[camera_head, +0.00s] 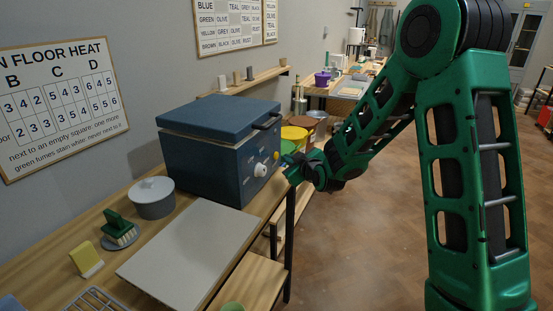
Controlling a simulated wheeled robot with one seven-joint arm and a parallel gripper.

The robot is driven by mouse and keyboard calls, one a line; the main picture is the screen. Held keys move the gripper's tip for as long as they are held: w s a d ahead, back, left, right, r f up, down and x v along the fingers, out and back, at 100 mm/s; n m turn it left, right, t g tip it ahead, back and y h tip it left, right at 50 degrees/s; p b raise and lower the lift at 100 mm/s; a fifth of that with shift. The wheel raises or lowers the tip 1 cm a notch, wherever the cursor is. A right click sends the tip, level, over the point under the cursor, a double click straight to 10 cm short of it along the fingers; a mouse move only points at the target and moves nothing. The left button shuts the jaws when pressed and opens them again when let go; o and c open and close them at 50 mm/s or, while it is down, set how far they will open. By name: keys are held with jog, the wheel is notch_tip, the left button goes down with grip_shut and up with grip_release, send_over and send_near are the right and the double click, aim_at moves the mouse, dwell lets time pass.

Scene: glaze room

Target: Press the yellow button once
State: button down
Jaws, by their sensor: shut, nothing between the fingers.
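The yellow button (276,155) is a small round spot on the front face of the blue kiln-like box (215,150), near its right edge. A larger white knob (260,170) sits just left of and below it. My gripper (289,168) is at the end of the green arm, close in front of the box's right front edge, just right of and slightly below the button. It is shut and empty. The fingertips are small in this view, and I cannot tell whether they touch the box. The button looks uncovered.
Coloured tubs, one yellow (294,134), stand behind my gripper. The floor (375,240) to the right is clear.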

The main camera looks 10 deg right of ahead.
jog(key=shift+w+a, duration=0.1)
jog(key=shift+a, duration=0.05)
dwell(0.5)
jog(key=shift+w+a+r, duration=0.1)
jog(key=shift+a, duration=0.1)
jog(key=shift+w+a, duration=0.3)
jog(key=shift+a, duration=0.05)
dwell(0.9)
dwell(0.3)
jog(key=shift+s+d, duration=0.55)
jog(key=shift+d, duration=0.15)
jog(key=shift+s+d, duration=0.75)
jog(key=shift+d, duration=0.25)
jog(key=shift+s+d, duration=0.75)
jog(key=shift+d, duration=0.25)
